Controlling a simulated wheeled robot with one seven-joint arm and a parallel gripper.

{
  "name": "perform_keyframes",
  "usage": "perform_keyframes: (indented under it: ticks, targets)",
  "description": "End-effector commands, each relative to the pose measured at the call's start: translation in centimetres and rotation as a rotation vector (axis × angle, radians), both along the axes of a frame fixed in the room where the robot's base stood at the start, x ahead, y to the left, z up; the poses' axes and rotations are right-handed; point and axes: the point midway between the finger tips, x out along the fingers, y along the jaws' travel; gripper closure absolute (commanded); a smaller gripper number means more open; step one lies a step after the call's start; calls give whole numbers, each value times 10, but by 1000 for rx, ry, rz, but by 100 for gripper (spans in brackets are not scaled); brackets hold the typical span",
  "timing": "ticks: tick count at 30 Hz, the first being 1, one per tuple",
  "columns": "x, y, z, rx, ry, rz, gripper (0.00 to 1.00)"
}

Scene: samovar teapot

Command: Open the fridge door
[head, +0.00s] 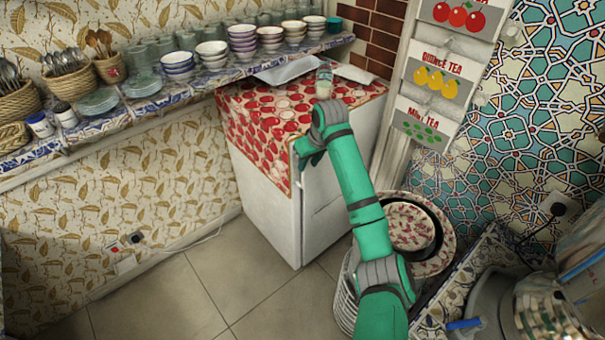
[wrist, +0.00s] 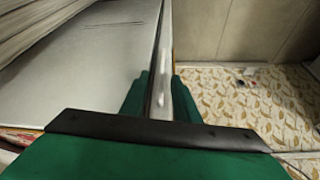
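The fridge (head: 265,185) is a small white cabinet against the wall, with a red fruit-patterned cloth (head: 262,110) over its top. Its door looks shut in the head view, though my arm covers part of it. My gripper (head: 306,158) is at the upper part of the fridge's near vertical edge. In the wrist view, the fingers of my gripper (wrist: 160,95) stand on both sides of a narrow pale strip along the fridge's edge. A broad grey-white fridge face (wrist: 75,75) lies to their left. Whether the fingers press on the strip cannot be told.
A shelf (head: 120,120) with bowls and baskets runs along the wall above the fridge. A bin-like basket with patterned plates (head: 425,225) stands right of my arm. The tiled floor (head: 190,285) left of and before the fridge is clear. A small glass (head: 324,82) stands on top.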

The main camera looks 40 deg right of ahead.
Motion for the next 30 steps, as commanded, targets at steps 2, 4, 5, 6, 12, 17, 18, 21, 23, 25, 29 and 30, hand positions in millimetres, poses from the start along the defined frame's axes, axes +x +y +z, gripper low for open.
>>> perform_keyframes:
  ticks: [2, 4, 5, 6, 12, 17, 18, 21, 23, 25, 29, 30]
  targets:
    - [5, 0, -13, 1, 1, 0, 72]
    - [13, 4, -25, 1, 1, 6, 72]
    - [15, 5, -30, 1, 2, 8, 72]
    - [19, 6, -37, 2, 2, 9, 72]
    - [28, 1, -65, 1, 1, 4, 72]
    - [32, -5, -79, 0, -1, -2, 72]
    - [32, -6, -81, -1, -2, -3, 72]
    - [33, -6, -84, -1, -1, -4, 72]
    - [33, -6, -84, -1, -2, -4, 72]
    - [34, -6, -84, 0, -2, -3, 72]
    - [34, -5, -84, 0, -2, -2, 74]
    - [34, -5, -84, 0, -2, -2, 84]
